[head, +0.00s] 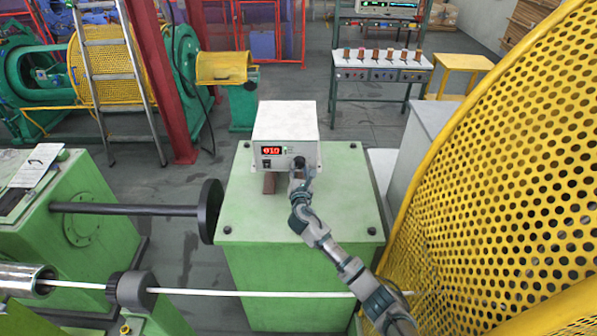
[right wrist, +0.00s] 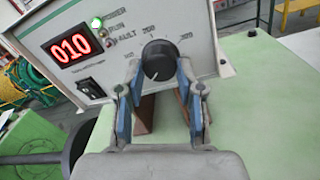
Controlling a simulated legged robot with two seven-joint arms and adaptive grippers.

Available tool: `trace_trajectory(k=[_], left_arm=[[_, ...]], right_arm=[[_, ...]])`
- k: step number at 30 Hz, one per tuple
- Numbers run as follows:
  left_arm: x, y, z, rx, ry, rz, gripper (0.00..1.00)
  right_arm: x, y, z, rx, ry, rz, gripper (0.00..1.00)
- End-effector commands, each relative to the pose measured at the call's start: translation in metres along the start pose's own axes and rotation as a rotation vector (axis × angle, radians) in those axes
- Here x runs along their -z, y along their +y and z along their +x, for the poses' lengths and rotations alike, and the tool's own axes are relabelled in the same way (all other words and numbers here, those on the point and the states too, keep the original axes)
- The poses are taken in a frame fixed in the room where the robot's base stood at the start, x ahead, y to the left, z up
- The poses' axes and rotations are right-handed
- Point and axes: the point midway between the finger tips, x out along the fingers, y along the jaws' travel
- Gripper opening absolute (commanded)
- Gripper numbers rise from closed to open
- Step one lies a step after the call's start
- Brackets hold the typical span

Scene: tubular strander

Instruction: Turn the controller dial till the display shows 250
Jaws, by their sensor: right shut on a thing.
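The controller (head: 285,130) is a white box on a green machine block. In the right wrist view its front panel (right wrist: 90,75) tilts across the picture. My right gripper (head: 298,168) reaches the panel's lower right. In the right wrist view its blue-padded fingers (right wrist: 157,78) are closed on the dial's sides. My left gripper is not in view.
The green block's top (head: 340,215) is mostly clear around the controller. A large yellow perforated guard (head: 510,130) stands close at the right, beside my right arm. A white rod (head: 230,293) runs across the front. A dark disc on a shaft (head: 208,211) is at the left.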

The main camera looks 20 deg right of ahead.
Motion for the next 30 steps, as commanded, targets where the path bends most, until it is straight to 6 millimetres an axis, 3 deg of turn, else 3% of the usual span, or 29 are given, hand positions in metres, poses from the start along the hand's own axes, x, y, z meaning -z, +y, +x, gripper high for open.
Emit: trace_trajectory(k=[30], left_arm=[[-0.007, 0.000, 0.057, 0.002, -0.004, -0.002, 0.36]], right_arm=[[0.002, 0.003, 0.000, -0.015, -0.043, 0.944, 0.02]])
